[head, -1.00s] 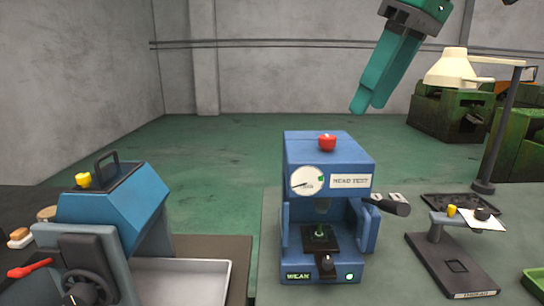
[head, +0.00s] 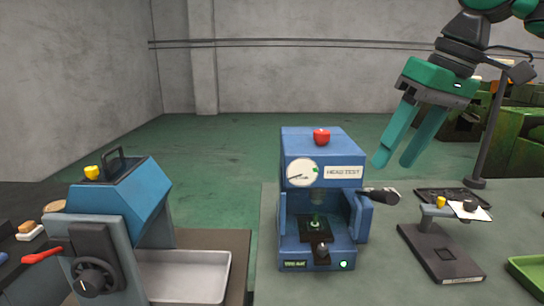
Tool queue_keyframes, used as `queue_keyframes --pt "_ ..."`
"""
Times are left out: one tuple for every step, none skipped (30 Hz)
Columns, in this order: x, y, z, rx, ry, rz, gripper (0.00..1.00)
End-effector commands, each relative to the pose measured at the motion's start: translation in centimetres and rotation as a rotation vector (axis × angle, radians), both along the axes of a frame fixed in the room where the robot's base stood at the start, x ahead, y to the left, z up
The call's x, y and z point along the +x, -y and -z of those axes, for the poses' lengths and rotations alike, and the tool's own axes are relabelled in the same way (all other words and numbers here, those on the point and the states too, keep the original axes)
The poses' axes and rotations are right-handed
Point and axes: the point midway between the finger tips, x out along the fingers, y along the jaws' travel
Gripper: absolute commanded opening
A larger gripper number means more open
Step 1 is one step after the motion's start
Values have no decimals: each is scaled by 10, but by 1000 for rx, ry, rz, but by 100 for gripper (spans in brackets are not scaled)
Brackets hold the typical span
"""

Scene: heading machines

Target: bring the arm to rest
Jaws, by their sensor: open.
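My gripper (head: 391,163) is in the upper right of the head view, on my green and dark arm, which comes in from the top right corner. Its two green fingers point down and to the left and are spread apart, with nothing between them. It hangs in the air to the right of the blue head-test machine (head: 322,152), and I see no contact with anything.
The head-test machine has a red knob (head: 321,137) on top and a black lever (head: 381,195) at its right. A blue-grey machine (head: 121,200) with a pale tray (head: 185,278) stands left. A dark stand (head: 440,250), a lamp post (head: 489,130) and a green tray (head: 527,277) are right.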

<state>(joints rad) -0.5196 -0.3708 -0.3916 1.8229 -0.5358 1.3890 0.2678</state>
Motion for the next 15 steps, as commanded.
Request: queue_keyframes --pt "-2 13 17 5 -25 63 49" --pt "-4 21 28 8 -40 102 49" --pt "-6 32 43 11 -57 154 49" --pt "-9 41 54 12 -71 195 49" --pt "-11 49 65 13 -83 234 49" --pt "-16 60 81 12 -101 285 49" --pt "-20 68 92 11 -112 325 49" --pt "-25 77 103 8 -125 365 49" --pt "-32 88 119 4 -141 417 49" --pt "-37 96 130 -1 -153 456 49" --pt "-44 105 142 -5 -166 496 49" --pt "-53 116 157 -14 -181 550 49" --pt "-61 124 168 -21 -194 587 49" --pt "-70 132 180 -29 -205 627 49" --pt "-81 142 194 -40 -222 676 49"
